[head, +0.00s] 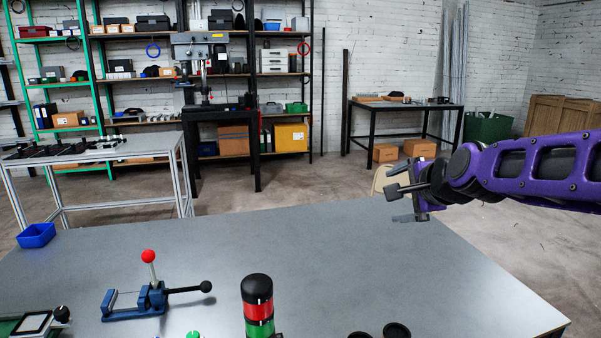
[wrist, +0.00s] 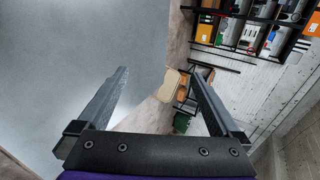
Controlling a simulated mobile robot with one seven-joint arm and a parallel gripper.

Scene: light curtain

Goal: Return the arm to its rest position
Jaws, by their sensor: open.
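My purple arm (head: 535,168) reaches in from the right edge of the head view. My gripper (head: 397,205) is above the far right part of the grey table (head: 330,270). In the wrist view the two fingers of my gripper (wrist: 160,95) are spread apart with nothing between them. The table's grey top also fills the left of the wrist view (wrist: 70,60).
On the table are a blue vise-like fixture (head: 140,302) with a red-knobbed lever, a red and green signal light (head: 258,305) and a blue bin (head: 36,235). A beige chair (head: 381,181) stands behind the table near my gripper. The table's right half is mostly clear.

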